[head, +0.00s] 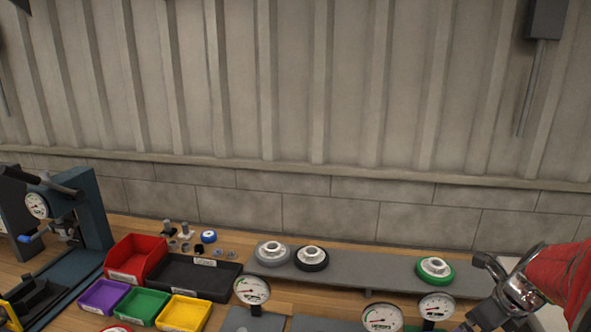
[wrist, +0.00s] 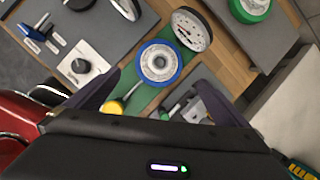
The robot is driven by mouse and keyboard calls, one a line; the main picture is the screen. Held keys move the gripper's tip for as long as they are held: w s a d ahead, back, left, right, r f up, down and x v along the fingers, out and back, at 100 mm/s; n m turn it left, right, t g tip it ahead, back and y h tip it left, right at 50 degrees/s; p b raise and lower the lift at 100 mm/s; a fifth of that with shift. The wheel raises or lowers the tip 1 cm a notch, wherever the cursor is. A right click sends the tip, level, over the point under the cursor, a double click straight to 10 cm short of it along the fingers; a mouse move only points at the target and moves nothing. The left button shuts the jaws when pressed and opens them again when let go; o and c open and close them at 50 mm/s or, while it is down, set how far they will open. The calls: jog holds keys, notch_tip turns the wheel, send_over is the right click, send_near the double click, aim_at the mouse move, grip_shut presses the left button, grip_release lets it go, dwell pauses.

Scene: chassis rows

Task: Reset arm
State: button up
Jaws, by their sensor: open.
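My arm, with a red sleeve and metal joints, comes in at the right edge of the head view; the gripper's fingertips are not clear there. In the wrist view my gripper (wrist: 165,103) is open, its two dark fingers spread wide with nothing held between them. Beyond the fingers lies a blue-rimmed wheel (wrist: 159,63) with a silver hub, on a green surface. A white dial gauge (wrist: 191,29) stands just past it. A yellow knob (wrist: 112,107) is close to the left finger.
A grey shelf (head: 390,273) carries a grey wheel (head: 273,252), a black wheel (head: 311,258) and a green wheel (head: 435,269). Red (head: 134,260), purple (head: 103,297), green (head: 143,305) and yellow (head: 183,314) bins and a black tray (head: 195,276) sit left. A blue press (head: 92,215) stands far left.

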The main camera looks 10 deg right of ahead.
jog(key=s+a+r+n, duration=0.2)
jog(key=s+a+n, duration=0.1)
jog(key=a+n, duration=0.5)
jog(key=s+a+r+n, duration=0.3)
jog(key=a+n, duration=0.6)
jog(key=n, duration=0.4)
jog(key=s+a+r+n+t+h, duration=0.1)
jog(key=s+a+r+n, duration=0.2)
jog(key=a+n, duration=0.6)
jog(key=shift+s+a+n, duration=0.25)
jog(key=shift+s+n, duration=0.65)
jog(key=shift+s, duration=0.3)
jog(key=shift+d, duration=0.1)
